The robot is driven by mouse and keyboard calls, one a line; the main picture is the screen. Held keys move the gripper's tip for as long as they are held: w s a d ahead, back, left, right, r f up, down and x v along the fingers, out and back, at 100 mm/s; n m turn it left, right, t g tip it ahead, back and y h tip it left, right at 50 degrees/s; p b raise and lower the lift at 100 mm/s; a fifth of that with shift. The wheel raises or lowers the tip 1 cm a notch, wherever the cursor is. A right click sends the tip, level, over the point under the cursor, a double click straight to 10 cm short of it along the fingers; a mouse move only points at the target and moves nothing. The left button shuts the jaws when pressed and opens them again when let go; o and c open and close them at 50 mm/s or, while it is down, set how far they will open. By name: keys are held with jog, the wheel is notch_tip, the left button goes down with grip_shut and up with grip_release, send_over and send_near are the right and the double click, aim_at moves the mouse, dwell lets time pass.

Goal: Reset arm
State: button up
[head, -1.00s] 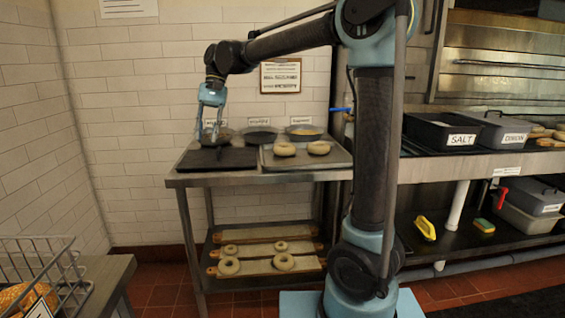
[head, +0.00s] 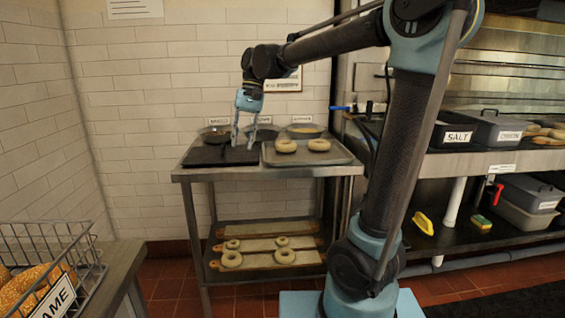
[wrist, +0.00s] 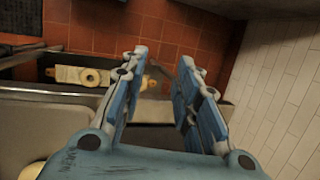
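My gripper (head: 245,139) hangs fingers down above the steel table, in front of the topping bowls. Its two blue fingers are spread apart with nothing between them. The wrist view also shows my gripper (wrist: 165,75) open and empty, with the lower shelf and red floor tiles beyond. My arm reaches from the column at right over to the left.
The steel table (head: 190,175) holds a dark tray (head: 212,156), a tray (head: 340,155) with two bagels, and several bowls. Bagels on boards (head: 265,260) lie on its lower shelf. A wire basket (head: 50,255) stands at lower left. Salt bin (head: 452,136) stands at right.

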jog(key=s+d+f+t, duration=0.1)
jog(key=s+d+f, duration=0.4)
jog(key=d+f, duration=0.3)
jog(key=s+d+f+t+h, duration=0.1)
jog(key=s+d+f, duration=0.4)
jog(key=d, duration=0.8)
jog(key=s+d+f+m+t+h, duration=0.1)
jog(key=s+d+f+t, duration=0.2)
jog(key=d+f, duration=0.7)
jog(key=shift+s+d+f, duration=0.35)
jog(key=shift+s+f, duration=0.25)
jog(key=shift+s, duration=0.6)
jog(key=shift+w+f, duration=0.2)
jog(key=shift+w, duration=0.25)
